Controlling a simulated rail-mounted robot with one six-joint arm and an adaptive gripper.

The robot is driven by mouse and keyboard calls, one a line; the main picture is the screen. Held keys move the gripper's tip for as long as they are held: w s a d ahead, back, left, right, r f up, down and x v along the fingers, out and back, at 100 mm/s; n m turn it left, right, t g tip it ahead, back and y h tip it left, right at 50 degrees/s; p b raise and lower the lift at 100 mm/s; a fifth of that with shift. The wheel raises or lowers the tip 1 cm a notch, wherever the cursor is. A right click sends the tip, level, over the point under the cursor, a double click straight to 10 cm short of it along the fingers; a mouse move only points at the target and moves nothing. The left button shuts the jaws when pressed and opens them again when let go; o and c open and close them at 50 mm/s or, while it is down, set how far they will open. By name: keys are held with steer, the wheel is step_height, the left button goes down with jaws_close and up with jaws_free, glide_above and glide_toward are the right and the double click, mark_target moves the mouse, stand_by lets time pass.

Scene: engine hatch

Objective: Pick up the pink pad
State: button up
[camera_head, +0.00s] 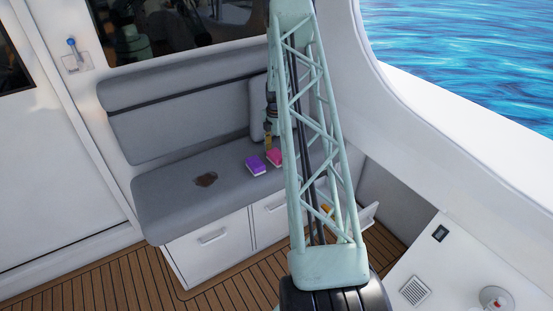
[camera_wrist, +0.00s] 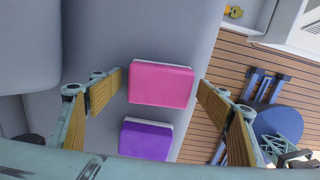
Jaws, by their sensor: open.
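The pink pad (camera_head: 274,156) lies on the grey bench seat in the head view, just right of a purple pad (camera_head: 256,165). In the wrist view the pink pad (camera_wrist: 161,84) is a pink block with a pale edge, lying between the lines of my two fingers. My gripper (camera_wrist: 159,95) is open, with one yellow-padded finger to the left of the pink pad and one to the right. Nothing is held. In the head view my gripper (camera_head: 269,138) is above the seat close to the pink pad, partly hidden by my arm.
The purple pad (camera_wrist: 146,139) is close below the pink one in the wrist view. The backrest (camera_head: 180,120) rises behind. An open drawer (camera_head: 367,214) holds something orange-yellow (camera_head: 326,208).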

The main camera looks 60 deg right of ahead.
mark_target(276, 154)
steer(key=c, duration=1)
steer(key=shift+r, duration=0.1)
steer(key=shift+r+p, duration=0.35)
steer(key=shift+r, duration=1.1)
steer(key=shift+a+r, duration=0.1)
steer(key=shift+r, duration=0.15)
steer(key=s+a, duration=0.3)
steer(key=a, duration=0.1)
steer(key=s+a+r+p, duration=0.1)
steer(key=s+a, duration=0.6)
steer(key=a, duration=0.1)
steer(key=shift+s+r, duration=0.2)
steer(key=shift+s, duration=0.05)
